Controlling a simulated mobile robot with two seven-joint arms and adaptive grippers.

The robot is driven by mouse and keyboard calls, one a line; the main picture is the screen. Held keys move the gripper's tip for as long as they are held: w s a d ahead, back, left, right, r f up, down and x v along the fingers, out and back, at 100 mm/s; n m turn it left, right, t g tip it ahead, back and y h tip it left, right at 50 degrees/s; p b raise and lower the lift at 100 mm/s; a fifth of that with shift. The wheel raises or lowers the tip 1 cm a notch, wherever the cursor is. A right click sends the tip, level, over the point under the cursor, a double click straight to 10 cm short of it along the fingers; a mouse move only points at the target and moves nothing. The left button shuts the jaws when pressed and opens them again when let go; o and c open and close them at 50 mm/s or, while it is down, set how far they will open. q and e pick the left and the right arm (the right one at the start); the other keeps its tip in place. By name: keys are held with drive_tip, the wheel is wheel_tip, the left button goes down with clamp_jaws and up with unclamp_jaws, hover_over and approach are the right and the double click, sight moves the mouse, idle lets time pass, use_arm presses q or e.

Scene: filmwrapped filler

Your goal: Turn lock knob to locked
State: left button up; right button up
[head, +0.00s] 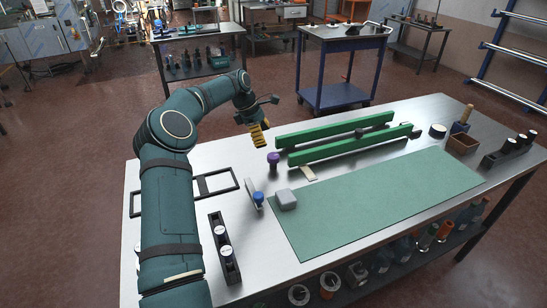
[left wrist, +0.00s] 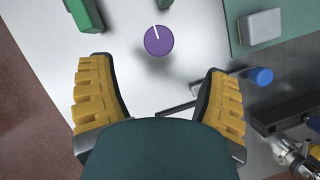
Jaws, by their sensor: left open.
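The lock knob is a small purple round knob (head: 273,158) on the metal bench, near the left ends of the green bars. In the left wrist view the knob (left wrist: 158,40) shows from above, with a white line from its middle toward the top edge, tilted slightly left. No locked or unlocked marking is readable. My left gripper (head: 258,135) has yellow ribbed fingers and is above the bench, behind the knob in the head view. In the left wrist view my left gripper (left wrist: 158,82) is open and empty, its fingers wide apart, with the knob beyond the gap. My right gripper is not in view.
Two long green bars (head: 340,150) lie behind a green mat (head: 380,205). A grey block (head: 286,199) sits on the mat's left corner, beside a blue-capped part (head: 258,197). A black frame (head: 215,184) and black holder (head: 224,250) lie left. Bare metal surrounds the knob.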

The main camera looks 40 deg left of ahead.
sight(273, 155)
use_arm(q)
drive_tip(key=b+x, duration=0.1)
drive_tip(key=x, duration=0.8)
drive_tip(key=shift+f, duration=0.2)
drive_tip(key=c, duration=1.2)
